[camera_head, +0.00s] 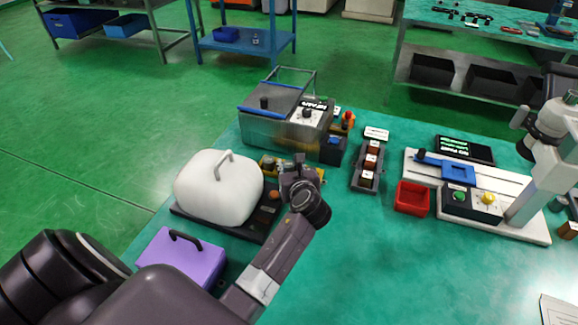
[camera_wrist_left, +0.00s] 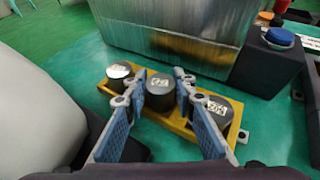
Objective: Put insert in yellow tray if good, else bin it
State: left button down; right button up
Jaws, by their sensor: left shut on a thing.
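The yellow tray (camera_head: 320,174) stands mid-table and is partly hidden by my left gripper (camera_head: 299,172). The left wrist view shows the tray (camera_wrist_left: 178,128) with three dark round inserts in a row, each with a pale label on top. My left gripper (camera_wrist_left: 161,92) points down over the tray, its fingers shut on the middle insert (camera_wrist_left: 160,98), which is in or just above its place. The left insert (camera_wrist_left: 120,71) and right insert (camera_wrist_left: 218,104) stand on either side. A small red bin (camera_head: 412,199) is to the right. My right gripper is out of view.
A grey metal tank (camera_head: 262,130) stands just behind the yellow tray. A white-domed machine (camera_head: 215,190) and a purple box (camera_head: 180,258) are left. A dark rack (camera_head: 369,168) and a white microscope stand (camera_head: 535,180) are right. The front middle table is clear.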

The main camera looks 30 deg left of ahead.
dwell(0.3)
pick_arm(q)
jog(key=c, duration=1.9)
grip_release()
jog(key=v, duration=1.2)
jog(key=shift+p, duration=0.3)
